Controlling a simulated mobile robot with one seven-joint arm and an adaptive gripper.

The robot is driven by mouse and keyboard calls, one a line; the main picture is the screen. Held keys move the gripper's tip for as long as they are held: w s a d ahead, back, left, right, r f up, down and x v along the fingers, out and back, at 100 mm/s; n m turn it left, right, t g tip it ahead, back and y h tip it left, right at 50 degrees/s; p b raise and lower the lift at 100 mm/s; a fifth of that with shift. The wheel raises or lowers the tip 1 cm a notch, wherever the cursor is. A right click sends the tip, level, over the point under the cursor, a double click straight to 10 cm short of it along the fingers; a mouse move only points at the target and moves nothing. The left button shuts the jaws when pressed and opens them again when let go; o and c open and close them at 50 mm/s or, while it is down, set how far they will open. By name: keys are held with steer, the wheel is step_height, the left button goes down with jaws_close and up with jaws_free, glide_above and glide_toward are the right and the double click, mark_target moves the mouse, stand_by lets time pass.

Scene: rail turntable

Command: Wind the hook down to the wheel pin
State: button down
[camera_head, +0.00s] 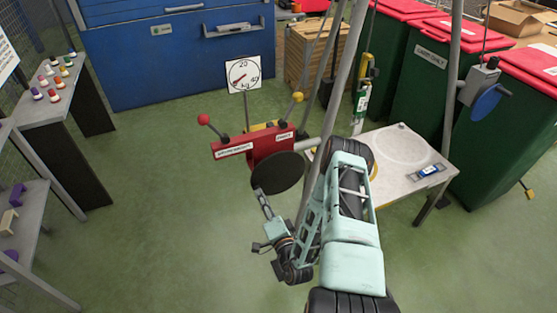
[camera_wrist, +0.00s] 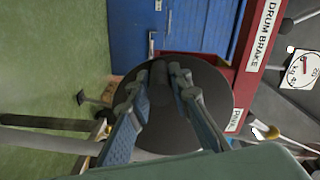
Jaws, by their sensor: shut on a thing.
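A red winch (camera_head: 262,152) with DRUM BRAKE and PAWL labels stands mid-picture in the head view. Its black disc (camera_head: 277,173) faces me and fills the middle of the wrist view (camera_wrist: 205,110). My gripper (camera_head: 263,203) reaches up to the disc from below. In the wrist view my gripper (camera_wrist: 158,85) is shut on a dark handle (camera_wrist: 158,76) in front of the disc. A yellow piece (camera_head: 365,70) hangs on a line above a white and green body; its hook shape is unclear. The wheel pin cannot be made out for sure.
A round dial (camera_head: 243,75) stands behind the winch. A pale table (camera_head: 390,190) stands right of my arm. Poles rise close beside my arm. Green bins (camera_head: 430,65) stand behind right, shelves (camera_head: 45,110) at left. Green floor (camera_head: 150,180) lies open left of the winch.

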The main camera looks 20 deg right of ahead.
steer(key=shift+s+d+f, duration=0.1)
steer(key=shift+s+f, duration=0.05)
steer(key=shift+f, duration=0.2)
steer(key=shift+d+f+n+b, duration=0.2)
steer(key=shift+f+n, duration=0.15)
steer(key=shift+n, duration=0.2)
steer(key=shift+d+f+n+b, duration=0.2)
steer(key=shift+f+n, duration=0.15)
steer(key=shift+n, duration=0.2)
steer(key=shift+f, duration=0.1)
steer(key=shift+d+f+n+b, duration=0.5)
steer(key=shift+d+f+n, duration=0.1)
steer(key=shift+n, duration=0.6)
steer(key=c, duration=1.6)
jaws_free()
steer(key=shift+a+r, duration=0.1)
